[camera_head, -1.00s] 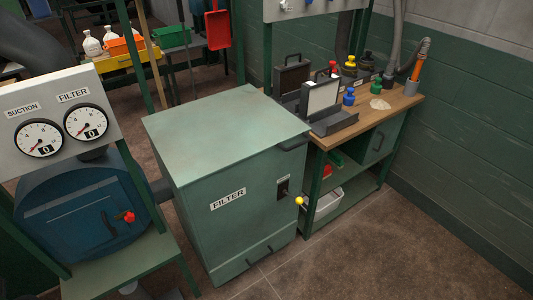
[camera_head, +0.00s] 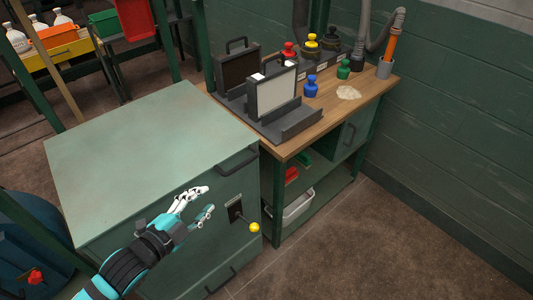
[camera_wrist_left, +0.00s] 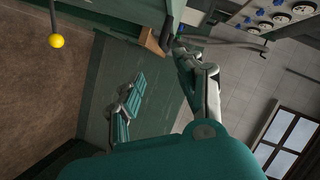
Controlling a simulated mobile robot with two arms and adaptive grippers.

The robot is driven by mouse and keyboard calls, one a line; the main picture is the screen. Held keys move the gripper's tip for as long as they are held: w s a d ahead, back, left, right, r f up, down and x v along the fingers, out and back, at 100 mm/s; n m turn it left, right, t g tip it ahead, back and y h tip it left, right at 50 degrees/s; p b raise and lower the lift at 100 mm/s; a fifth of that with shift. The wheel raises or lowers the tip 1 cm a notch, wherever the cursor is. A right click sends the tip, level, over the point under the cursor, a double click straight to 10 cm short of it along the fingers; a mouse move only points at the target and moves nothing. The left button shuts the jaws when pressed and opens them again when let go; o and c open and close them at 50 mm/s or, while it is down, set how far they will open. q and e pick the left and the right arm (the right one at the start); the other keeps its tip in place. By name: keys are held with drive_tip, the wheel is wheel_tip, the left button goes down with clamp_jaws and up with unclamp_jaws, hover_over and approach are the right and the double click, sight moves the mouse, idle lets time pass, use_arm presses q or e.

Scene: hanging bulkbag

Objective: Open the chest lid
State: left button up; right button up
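The green chest (camera_head: 150,150) stands in the middle left of the head view with its flat lid shut. A dark handle (camera_head: 238,161) sits near the lid's right edge. A lever with a yellow ball knob (camera_head: 254,227) sticks out of the chest's front, and the knob also shows in the left wrist view (camera_wrist_left: 56,41). My left gripper (camera_head: 208,199) is open and empty near the chest front, left of the lever and below the handle. Its spread fingers show in the left wrist view (camera_wrist_left: 153,78). My right gripper is out of view.
A wooden workbench (camera_head: 310,140) right of the chest holds an open case (camera_head: 275,95), coloured bottles and a dark rack. A white bin (camera_head: 298,207) sits on its lower shelf. The floor (camera_head: 350,245) in front of the bench is clear.

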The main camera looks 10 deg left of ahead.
use_arm(q)
approach(239, 168)
drive_tip(key=p+x, duration=0.1)
drive_tip(key=x, duration=0.9)
drive_tip(key=shift+w+f+p, duration=0.1)
drive_tip(key=shift+w+p, duration=0.2)
drive_tip(key=shift+p, duration=0.1)
drive_tip(key=shift+w+d+f, duration=0.1)
drive_tip(key=shift+w+d, duration=0.05)
drive_tip(key=shift+w, duration=0.25)
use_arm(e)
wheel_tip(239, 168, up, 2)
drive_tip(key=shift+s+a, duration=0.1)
use_arm(q)
clamp_jaws()
